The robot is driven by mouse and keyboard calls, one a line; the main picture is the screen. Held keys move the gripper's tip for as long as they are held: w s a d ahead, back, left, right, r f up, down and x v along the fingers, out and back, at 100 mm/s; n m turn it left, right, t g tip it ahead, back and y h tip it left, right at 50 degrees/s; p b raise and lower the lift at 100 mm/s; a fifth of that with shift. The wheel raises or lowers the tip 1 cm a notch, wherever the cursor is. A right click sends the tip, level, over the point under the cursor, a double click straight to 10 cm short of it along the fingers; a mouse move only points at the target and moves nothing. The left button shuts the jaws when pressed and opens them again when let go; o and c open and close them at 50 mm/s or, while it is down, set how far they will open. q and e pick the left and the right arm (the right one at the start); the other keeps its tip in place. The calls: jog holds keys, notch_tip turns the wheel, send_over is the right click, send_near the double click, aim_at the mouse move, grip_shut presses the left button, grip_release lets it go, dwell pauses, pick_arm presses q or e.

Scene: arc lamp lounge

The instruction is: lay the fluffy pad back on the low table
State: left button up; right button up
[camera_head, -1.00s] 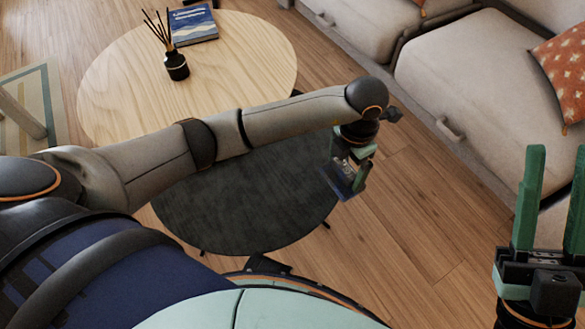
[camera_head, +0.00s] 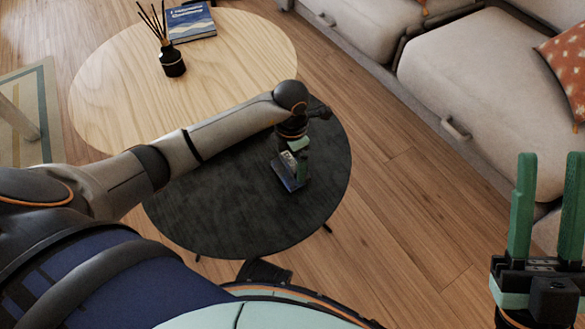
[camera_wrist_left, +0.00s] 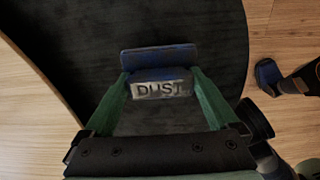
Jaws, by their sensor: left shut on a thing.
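The fluffy pad is a dark blue flat piece (camera_wrist_left: 160,58) with a grey grip block marked "DUST" (camera_wrist_left: 160,88). My left gripper (camera_head: 294,160) is shut on the grip block, with a green finger on each side of it in the left wrist view (camera_wrist_left: 160,95). The pad, also in the head view (camera_head: 290,177), is over the right part of the dark round low table (camera_head: 220,215). I cannot tell whether it touches the top. My right gripper (camera_head: 547,200) is open and empty at the lower right, its two green fingers apart.
A light wooden round table (camera_head: 240,60) stands behind and overlaps the dark one in view. It holds a black reed diffuser (camera_head: 172,62) and a blue book (camera_head: 191,22). A beige sofa (camera_head: 485,70) is at the right. The dark top is otherwise bare.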

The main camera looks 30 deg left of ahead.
pick_arm(q)
jog(key=shift+d+f, duration=0.15)
jog(key=shift+f, duration=1)
pick_arm(e)
jog(key=shift+a+f, duration=0.15)
jog(key=shift+f, duration=0.7)
pick_arm(q)
jog(key=shift+b, duration=0.3)
jog(key=shift+f, duration=0.2)
jog(key=o, duration=0.9)
jog(key=shift+o, duration=0.2)
jog(key=shift+r, duration=0.15)
pick_arm(e)
jog(key=shift+w, duration=0.1)
